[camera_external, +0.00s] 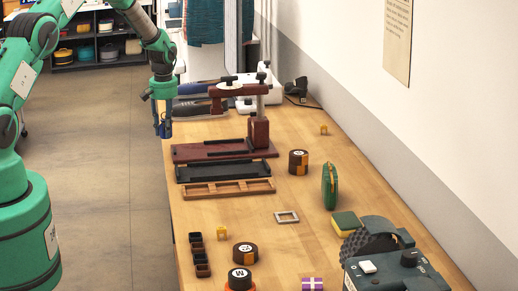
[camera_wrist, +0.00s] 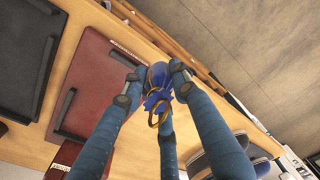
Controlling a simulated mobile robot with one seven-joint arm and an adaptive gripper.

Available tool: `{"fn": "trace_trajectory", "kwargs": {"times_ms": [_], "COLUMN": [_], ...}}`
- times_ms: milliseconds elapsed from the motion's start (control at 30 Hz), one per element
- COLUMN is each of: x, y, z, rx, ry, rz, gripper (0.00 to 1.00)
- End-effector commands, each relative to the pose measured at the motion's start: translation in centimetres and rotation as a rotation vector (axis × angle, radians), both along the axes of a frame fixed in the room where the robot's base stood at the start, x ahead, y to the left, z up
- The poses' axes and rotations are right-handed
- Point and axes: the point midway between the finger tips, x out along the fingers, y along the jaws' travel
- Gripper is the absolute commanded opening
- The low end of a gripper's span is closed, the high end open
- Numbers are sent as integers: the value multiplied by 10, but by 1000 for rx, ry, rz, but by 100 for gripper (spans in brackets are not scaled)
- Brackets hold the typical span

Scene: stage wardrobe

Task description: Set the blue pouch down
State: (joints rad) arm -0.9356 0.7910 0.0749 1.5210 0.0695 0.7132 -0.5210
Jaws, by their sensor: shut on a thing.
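The blue pouch (camera_wrist: 158,75) is held between the fingertips of my gripper (camera_wrist: 155,90) in the wrist view. It is dark blue with a gold-brown cord loop on it. In the external view my gripper (camera_external: 162,128) hangs near the table's left edge, left of the maroon press, and the pouch is only a small blue patch there, mostly hidden by the fingers. In the wrist view the table's edge and the floor lie behind the pouch.
A maroon press (camera_external: 210,152), a black tray (camera_external: 200,172) and a wooden compartment tray (camera_external: 228,189) stand right of my gripper. Dark shoes (camera_external: 200,106) lie behind. A green pouch (camera_external: 330,186) stands farther right. Bare tabletop (camera_external: 225,222) shows in front of the trays.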

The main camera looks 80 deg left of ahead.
Motion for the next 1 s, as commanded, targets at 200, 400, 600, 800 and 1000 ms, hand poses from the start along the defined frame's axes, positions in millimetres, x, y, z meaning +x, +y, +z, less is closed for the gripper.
{"fn": "trace_trajectory", "kwargs": {"times_ms": [200,400,600,800,1000], "x": [9,25,41,55,69], "y": [12,32,53,73,91], "z": [-3,-5,-7,-9,-11], "rx": [-1,-1,0,1,0], "ry": [0,0,0,-1,0], "rz": [0,0,0,0,-1], "gripper": [6,6,6,6,6]}}
